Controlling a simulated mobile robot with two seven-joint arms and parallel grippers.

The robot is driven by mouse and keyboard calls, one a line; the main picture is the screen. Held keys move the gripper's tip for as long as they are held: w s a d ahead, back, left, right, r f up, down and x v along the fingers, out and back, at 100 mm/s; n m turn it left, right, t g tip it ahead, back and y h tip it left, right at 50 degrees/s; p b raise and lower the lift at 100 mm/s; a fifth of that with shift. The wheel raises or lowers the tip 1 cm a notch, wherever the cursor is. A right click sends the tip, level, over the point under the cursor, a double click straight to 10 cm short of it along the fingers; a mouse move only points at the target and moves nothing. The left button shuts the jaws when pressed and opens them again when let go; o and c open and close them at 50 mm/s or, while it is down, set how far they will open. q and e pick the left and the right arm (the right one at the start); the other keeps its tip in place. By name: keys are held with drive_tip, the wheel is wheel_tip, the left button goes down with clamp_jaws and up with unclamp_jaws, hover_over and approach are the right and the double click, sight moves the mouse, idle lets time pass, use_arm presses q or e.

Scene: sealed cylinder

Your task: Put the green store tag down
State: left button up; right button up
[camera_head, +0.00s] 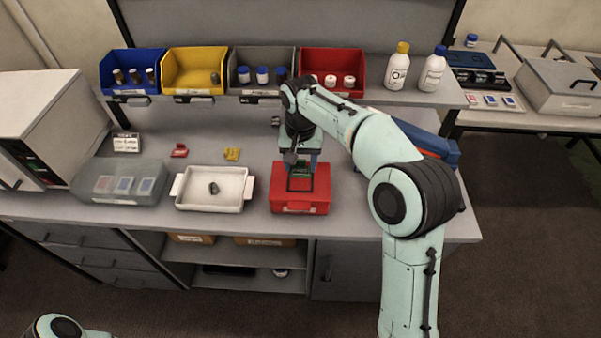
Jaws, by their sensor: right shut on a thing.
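My right gripper (300,180) reaches down over the red box (300,208) near the front of the bench. It is shut on the green store tag (300,169), of which only a small green patch shows between the fingers. The tag is at the top of the red box; I cannot tell whether it touches it. A red tag (180,150) and a yellow tag (232,154) lie apart on the bench to the left. My left gripper is out of view; only a piece of that arm shows at the bottom left.
A white tray (181,187) with a small dark ring-like item stands left of the red box. Further left is a translucent case (100,191) with cards. Blue, yellow (195,72), grey and red bins line the shelf behind.

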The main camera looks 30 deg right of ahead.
sight(301, 168)
drive_tip(key=shift+f+b, duration=0.3)
drive_tip(key=shift+f, duration=1.75)
